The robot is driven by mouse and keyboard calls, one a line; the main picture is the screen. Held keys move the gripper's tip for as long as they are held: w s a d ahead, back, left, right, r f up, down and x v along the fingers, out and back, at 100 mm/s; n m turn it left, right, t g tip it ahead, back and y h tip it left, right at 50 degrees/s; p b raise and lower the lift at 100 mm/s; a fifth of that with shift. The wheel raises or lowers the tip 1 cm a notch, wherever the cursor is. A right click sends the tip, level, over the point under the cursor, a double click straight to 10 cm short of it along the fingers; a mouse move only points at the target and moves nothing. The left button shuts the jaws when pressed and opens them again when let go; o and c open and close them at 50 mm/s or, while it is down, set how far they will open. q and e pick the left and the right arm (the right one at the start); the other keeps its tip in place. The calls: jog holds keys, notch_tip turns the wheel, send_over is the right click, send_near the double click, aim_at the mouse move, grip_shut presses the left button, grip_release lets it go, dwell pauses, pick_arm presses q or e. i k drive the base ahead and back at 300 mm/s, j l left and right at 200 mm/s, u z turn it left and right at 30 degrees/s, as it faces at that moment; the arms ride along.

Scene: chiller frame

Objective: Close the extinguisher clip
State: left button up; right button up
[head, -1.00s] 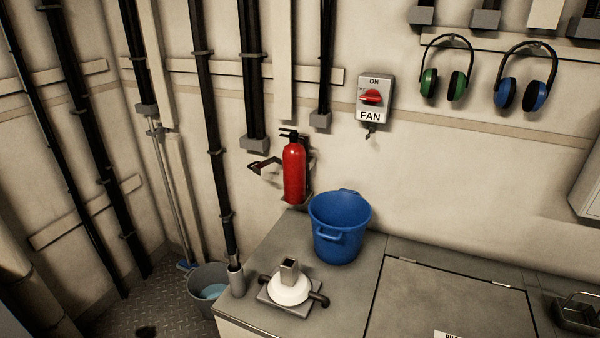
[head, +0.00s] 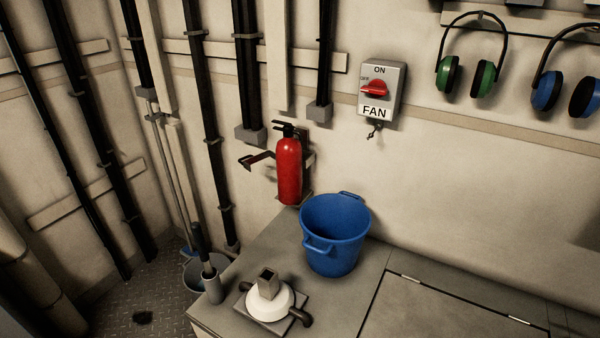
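A red fire extinguisher (head: 289,171) with a black handle on top stands upright against the wall, behind the blue bucket. Its clip (head: 257,160) is a dark arm with a bent end that sticks out to the left of the extinguisher, swung away from it, so the clip looks open. A bracket part shows at the right of the extinguisher; the rest of the mount is hidden behind it. Neither of my grippers is in view.
A blue bucket (head: 336,234) stands on the grey counter (head: 254,255) in front of the extinguisher. A white fitting with a square stem (head: 268,297) is nearer. A fan switch (head: 380,90) and green earmuffs (head: 470,72) are on the wall. A grey bucket (head: 194,274) stands on the floor.

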aim_at(246, 163)
jog(key=k+j, duration=0.1)
jog(key=j, duration=0.55)
jog(key=j+z, duration=0.25)
jog(key=j, duration=0.15)
jog(key=k+j+z, duration=0.1)
jog(key=j+z, duration=0.6)
jog(key=j, duration=0.6)
jog(key=i+j+z, duration=0.25)
jog(key=j, duration=0.15)
jog(key=j+z, duration=0.25)
jog(key=j, duration=0.2)
jog(key=i+j+z, duration=0.1)
jog(key=j+z, duration=0.15)
jog(key=j, duration=0.15)
jog(key=i+j+z, duration=0.2)
jog(key=j, duration=0.25)
jog(key=i+j+z, duration=0.15)
jog(key=j, duration=0.4)
jog(key=i+j+z, duration=0.2)
jog(key=j, duration=0.4)
jog(key=k, duration=0.1)
